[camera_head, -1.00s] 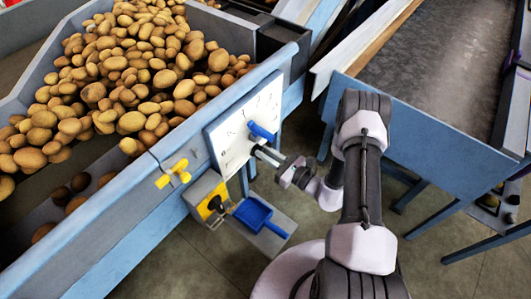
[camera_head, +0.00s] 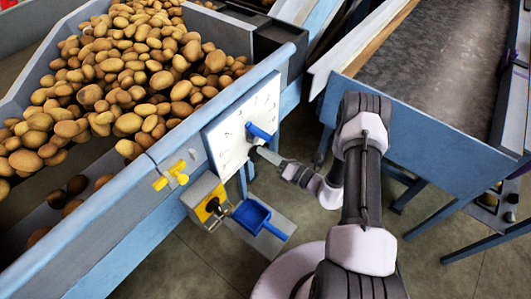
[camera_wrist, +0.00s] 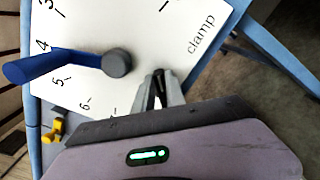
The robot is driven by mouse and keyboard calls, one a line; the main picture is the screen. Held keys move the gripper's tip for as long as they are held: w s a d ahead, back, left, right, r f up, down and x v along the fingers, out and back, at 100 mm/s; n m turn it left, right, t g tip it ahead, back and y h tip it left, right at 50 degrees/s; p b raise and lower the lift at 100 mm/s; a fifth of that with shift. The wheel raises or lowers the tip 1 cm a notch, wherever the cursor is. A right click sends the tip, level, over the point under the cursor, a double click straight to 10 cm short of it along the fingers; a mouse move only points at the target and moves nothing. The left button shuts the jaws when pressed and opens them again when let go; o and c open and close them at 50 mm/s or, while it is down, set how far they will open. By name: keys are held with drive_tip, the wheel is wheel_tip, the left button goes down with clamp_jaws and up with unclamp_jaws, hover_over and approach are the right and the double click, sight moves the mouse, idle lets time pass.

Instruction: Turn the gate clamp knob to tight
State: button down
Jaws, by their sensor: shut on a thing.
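My gripper (camera_head: 254,152) is at the lower right part of the white scale panel (camera_head: 228,147), pointing at its face. In the wrist view my gripper (camera_wrist: 158,88) has its fingers close together on a small part at the panel, near the printed word "clamp". This small part, taken as the gate clamp knob, is almost wholly hidden by the fingers, so its turn position cannot be read. The blue gate lever (camera_head: 259,131) with its grey hub (camera_wrist: 116,63) is just beside the fingers. In the wrist view the blue lever (camera_wrist: 45,66) points left, between the marks 4 and 5.
A yellow handle (camera_head: 172,177) is left of the panel. Below are a yellow box with a black knob (camera_head: 213,205) and a blue scoop (camera_head: 255,216) on a shelf. Potatoes (camera_head: 130,70) fill the hopper. A blue-sided conveyor (camera_head: 420,140) stands to the right.

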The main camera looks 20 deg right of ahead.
drive_tip(key=shift+w+d+f+m+b, duration=0.1)
drive_tip(key=shift+f+m, duration=0.1)
drive_tip(key=shift+m, duration=1.15)
drive_tip(key=shift+d+f+m+b, duration=0.15)
drive_tip(key=shift+f+m, duration=0.1)
drive_tip(key=shift+m, duration=1.15)
drive_tip(key=shift+w+a+f+m+b, duration=0.1)
drive_tip(key=shift+f+m, duration=0.1)
drive_tip(key=shift+m, duration=1.15)
drive_tip(key=shift+s, duration=0.1)
drive_tip(key=c, duration=1.4)
unclamp_jaws()
drive_tip(key=shift+d, duration=0.1)
drive_tip(key=p+v, duration=0.3)
drive_tip(key=v, duration=1.4)
drive_tip(key=shift+s+p, duration=0.15)
drive_tip(key=shift+p, duration=0.15)
drive_tip(key=shift+r, duration=0.1)
